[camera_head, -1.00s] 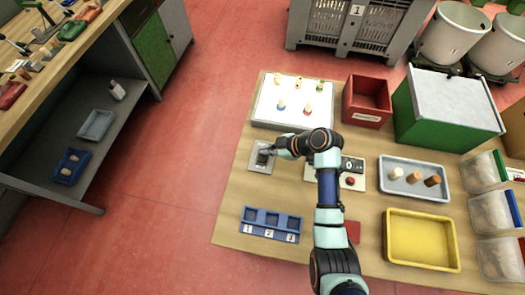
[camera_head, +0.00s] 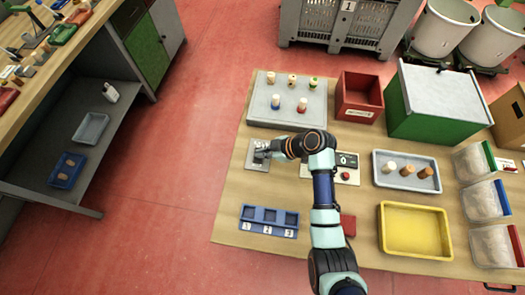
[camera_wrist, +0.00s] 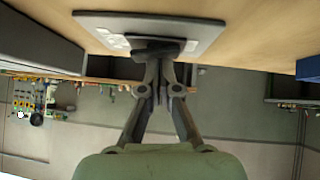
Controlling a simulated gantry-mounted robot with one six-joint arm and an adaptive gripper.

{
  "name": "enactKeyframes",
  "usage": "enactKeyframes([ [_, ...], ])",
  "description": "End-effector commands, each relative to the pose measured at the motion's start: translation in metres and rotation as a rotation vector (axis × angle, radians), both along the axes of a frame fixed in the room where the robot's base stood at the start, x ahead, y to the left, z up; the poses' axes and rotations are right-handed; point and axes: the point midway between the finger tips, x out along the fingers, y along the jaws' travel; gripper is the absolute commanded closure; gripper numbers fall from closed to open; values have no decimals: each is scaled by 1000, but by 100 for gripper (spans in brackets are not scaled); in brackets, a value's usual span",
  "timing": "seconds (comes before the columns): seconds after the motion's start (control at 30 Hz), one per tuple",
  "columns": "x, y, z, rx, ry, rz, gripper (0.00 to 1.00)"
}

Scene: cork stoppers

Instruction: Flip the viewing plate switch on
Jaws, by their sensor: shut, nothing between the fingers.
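The viewing plate (camera_head: 288,92) at the back left of the table is plain grey and unlit, with several corks standing on it. The switch (camera_head: 251,162) is a small grey plate in front of it. In the wrist view the switch plate (camera_wrist: 196,30) is at the top, with a dark lever part (camera_wrist: 150,44) on it. My gripper (camera_head: 266,152) is shut and empty, with its fingertips (camera_wrist: 158,62) right at the lever. It partly hides the lever; I cannot tell whether they touch.
A red bin (camera_head: 360,97) and a green box (camera_head: 436,105) stand at the back. A blue numbered holder (camera_head: 269,229) lies in front of the switch. A control panel (camera_head: 320,171), a grey tray (camera_head: 407,184) and a yellow tray (camera_head: 415,251) are to the right.

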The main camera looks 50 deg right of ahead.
Motion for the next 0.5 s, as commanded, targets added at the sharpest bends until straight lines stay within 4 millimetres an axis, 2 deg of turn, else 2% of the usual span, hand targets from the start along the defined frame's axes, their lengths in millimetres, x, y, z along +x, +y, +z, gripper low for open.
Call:
enactKeyframes([
  [0.23,-1,7,51,1,0,6,100],
  [0.3,-13,2,53,-1,0,3,100],
  [0.5,-45,-9,86,-2,-2,3,100],
])
